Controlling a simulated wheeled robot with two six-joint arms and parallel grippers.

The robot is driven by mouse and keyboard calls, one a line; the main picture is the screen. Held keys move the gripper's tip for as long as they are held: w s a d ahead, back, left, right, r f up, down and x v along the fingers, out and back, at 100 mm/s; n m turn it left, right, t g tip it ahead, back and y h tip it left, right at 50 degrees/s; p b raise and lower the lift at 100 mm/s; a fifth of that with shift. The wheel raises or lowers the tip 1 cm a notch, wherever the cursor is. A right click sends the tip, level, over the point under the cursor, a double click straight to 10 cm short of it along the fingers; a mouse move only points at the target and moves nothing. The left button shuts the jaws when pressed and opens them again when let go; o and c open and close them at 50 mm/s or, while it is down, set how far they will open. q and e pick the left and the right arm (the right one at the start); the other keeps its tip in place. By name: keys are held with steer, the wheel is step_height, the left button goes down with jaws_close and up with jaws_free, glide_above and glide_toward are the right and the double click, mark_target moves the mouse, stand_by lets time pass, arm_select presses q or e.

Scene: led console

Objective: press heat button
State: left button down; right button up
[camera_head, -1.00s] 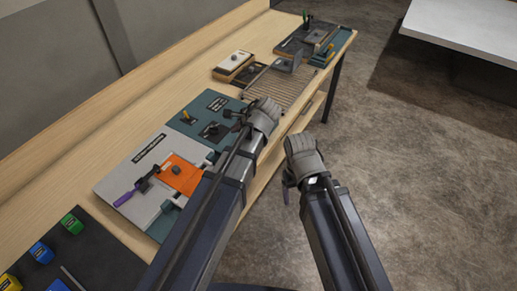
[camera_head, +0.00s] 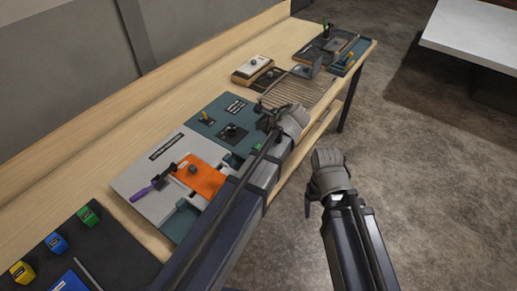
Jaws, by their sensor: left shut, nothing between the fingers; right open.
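A teal console panel (camera_head: 213,104) lies on the wooden bench, with a yellow-tipped switch (camera_head: 206,117), a black knob (camera_head: 232,131) and dark labels too small to read. A small green spot (camera_head: 257,147), possibly a button, shows at the panel's right side, partly hidden by my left arm. I cannot tell which control is the heat button. My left gripper (camera_head: 268,113) is shut and empty above the panel's right edge; I cannot see any contact. My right gripper (camera_head: 308,205) is open and empty, off the bench's front edge over the floor.
A grey board (camera_head: 150,172) with an orange plate (camera_head: 200,178) and purple-handled tool lies left of the panel. A dark mat (camera_head: 85,245) with coloured blocks is nearer. A ribbed mat (camera_head: 300,92) and boxes lie beyond. A white table (camera_head: 480,30) stands far right.

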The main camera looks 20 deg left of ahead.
arm_select(q)
steer(key=b, duration=0.7)
glide_toward(257, 144)
steer(key=x, duration=0.3)
steer(key=r+x, duration=0.1)
steer(key=x, duration=0.1)
steer(key=shift+w+a+f, duration=0.2)
steer(key=shift+w+a, duration=0.15)
steer(key=shift+a, duration=0.1)
stand_by(0.7)
steer(key=shift+f, duration=0.4)
steer(key=shift+f+b, duration=0.4)
steer(key=shift+b, duration=0.25)
stand_by(0.4)
stand_by(0.3)
steer(key=shift+r+p, duration=0.85)
steer(key=shift+p, duration=0.05)
step_height(257, 144, up, 5)
steer(key=p, duration=0.5)
steer(key=shift+r, duration=0.1)
